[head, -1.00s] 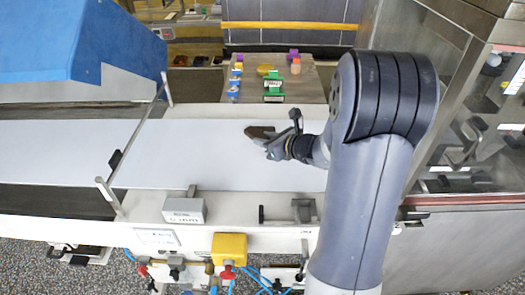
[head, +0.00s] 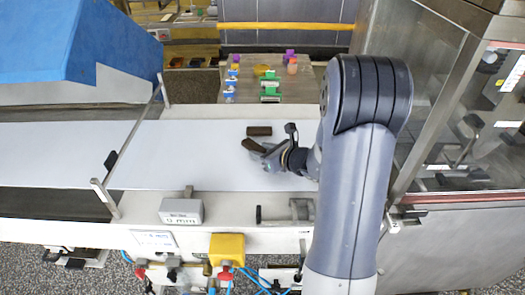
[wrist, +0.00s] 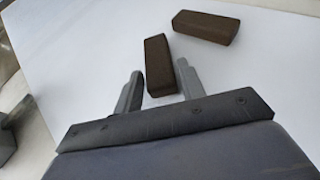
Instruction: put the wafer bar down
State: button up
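A dark brown wafer bar (wrist: 158,64) sits between the two fingertips of my gripper (wrist: 160,82) in the wrist view. In the head view this bar (head: 253,145) projects tilted from my gripper (head: 262,152) over the white belt (head: 190,150). I cannot tell whether its underside touches the belt. A second brown bar (head: 259,131) lies flat on the belt just behind it; it also shows at the upper right of the wrist view (wrist: 205,27), apart from the first.
The belt is clear to the left, up to an upright metal frame (head: 103,196). A blue cover (head: 75,45) stands at the far left and a glass-sided metal cabinet (head: 455,120) at the right. Small coloured items stand on a table (head: 250,92) behind the belt.

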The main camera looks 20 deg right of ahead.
jog(key=shift+o, duration=1)
jog(key=shift+r, duration=0.1)
